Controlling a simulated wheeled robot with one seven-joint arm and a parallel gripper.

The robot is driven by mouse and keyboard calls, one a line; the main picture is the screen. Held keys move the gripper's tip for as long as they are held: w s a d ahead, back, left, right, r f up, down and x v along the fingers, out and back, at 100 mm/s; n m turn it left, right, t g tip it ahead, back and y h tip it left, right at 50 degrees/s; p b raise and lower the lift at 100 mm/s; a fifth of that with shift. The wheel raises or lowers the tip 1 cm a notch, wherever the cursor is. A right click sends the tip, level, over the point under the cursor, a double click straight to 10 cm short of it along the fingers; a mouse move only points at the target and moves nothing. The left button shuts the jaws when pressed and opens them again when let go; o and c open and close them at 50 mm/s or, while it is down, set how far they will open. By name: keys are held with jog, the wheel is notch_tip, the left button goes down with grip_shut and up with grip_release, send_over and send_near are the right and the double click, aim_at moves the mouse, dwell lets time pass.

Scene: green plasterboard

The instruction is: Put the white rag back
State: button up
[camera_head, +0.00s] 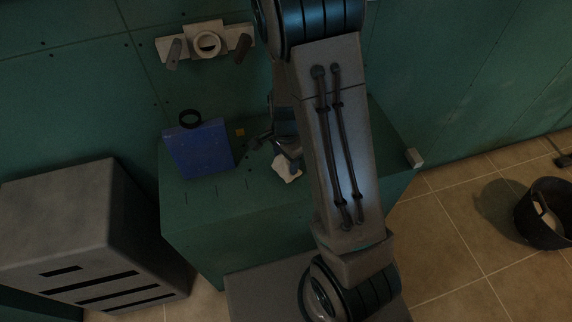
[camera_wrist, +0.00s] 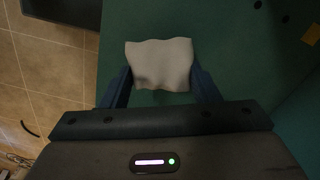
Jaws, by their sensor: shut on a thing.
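The white rag (camera_wrist: 160,64) is between the two fingers of my gripper (camera_wrist: 160,88) in the wrist view, and the fingers press on its left and right edges. Below it is the green top of the cabinet (camera_wrist: 225,30). In the head view the rag (camera_head: 286,168) shows as a small pale patch over the green cabinet top (camera_head: 225,205), beside my arm. My gripper (camera_head: 288,160) is partly hidden there by my own arm. I cannot tell whether the rag touches the surface.
A blue box (camera_head: 200,150) stands on the cabinet's left part, with a black ring (camera_head: 190,118) behind it. A white wall rack (camera_head: 207,43) holds tools. A grey cabinet (camera_head: 80,235) stands left, a dark bin (camera_head: 545,220) right.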

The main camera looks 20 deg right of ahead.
aim_at(286, 166)
jog(key=shift+f, duration=1.8)
jog(key=o, duration=0.9)
notch_tip(286, 166, up, 12)
jog(key=shift+p, duration=0.3)
jog(key=s+r+n+t, duration=0.1)
jog(key=s+r+n, duration=0.3)
jog(key=r, duration=0.1)
jog(key=s+r+n+t, duration=0.1)
jog(key=s+r+n, duration=0.4)
jog(key=s+r+n+t, duration=0.1)
jog(key=s+r+n, duration=0.3)
jog(key=s+r, duration=0.1)
jog(key=shift+s+d+r+n+t, duration=0.1)
jog(key=shift+s+r+n+t, duration=0.1)
jog(key=shift+r+n+t, duration=0.15)
